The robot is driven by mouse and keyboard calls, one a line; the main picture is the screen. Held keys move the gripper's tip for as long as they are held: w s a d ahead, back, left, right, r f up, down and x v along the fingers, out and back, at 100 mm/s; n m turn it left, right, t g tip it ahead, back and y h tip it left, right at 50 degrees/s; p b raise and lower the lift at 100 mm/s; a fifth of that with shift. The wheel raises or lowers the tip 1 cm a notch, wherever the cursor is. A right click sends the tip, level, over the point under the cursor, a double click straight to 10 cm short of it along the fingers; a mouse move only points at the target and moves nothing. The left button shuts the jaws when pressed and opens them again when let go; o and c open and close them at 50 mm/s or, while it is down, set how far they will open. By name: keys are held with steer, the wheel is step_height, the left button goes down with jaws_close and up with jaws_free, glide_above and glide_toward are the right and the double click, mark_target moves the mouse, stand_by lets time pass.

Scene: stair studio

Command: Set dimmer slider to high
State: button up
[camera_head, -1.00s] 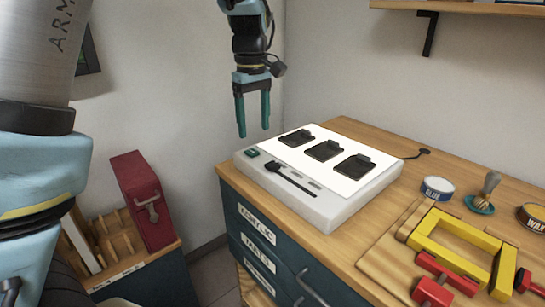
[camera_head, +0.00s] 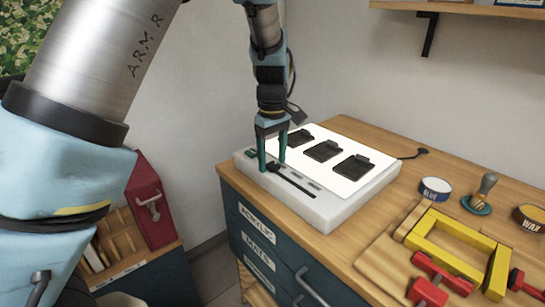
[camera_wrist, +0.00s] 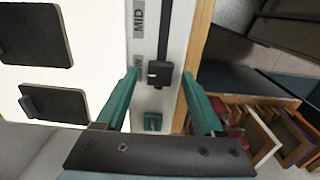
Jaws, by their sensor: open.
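The dimmer slider is a black knob (camera_wrist: 160,73) in a dark slot along the front edge of a white light box (camera_head: 327,216). The knob sits at the slot's end near the green switch (camera_wrist: 153,121), beside a partly hidden label; a MID label (camera_wrist: 139,18) is farther along the slot. My gripper (camera_wrist: 162,75) is open, with one teal finger on each side of the knob in the wrist view. In the head view my gripper (camera_head: 272,167) points down at the box's left end. Whether the fingers touch the knob cannot be told.
Several black plates (camera_head: 323,151) lie on the white panel. The box stands on a wooden workbench (camera_head: 347,264) with a yellow frame (camera_head: 455,240), red clamps (camera_head: 430,291) and tins (camera_head: 435,188) to the right. A red case (camera_head: 152,215) stands on a lower shelf at left.

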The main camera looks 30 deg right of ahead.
steer(key=shift+f, duration=0.2)
steer(key=shift+c, duration=0.2)
jaws_close()
steer(key=shift+s+r, duration=0.1)
stand_by(1.1)
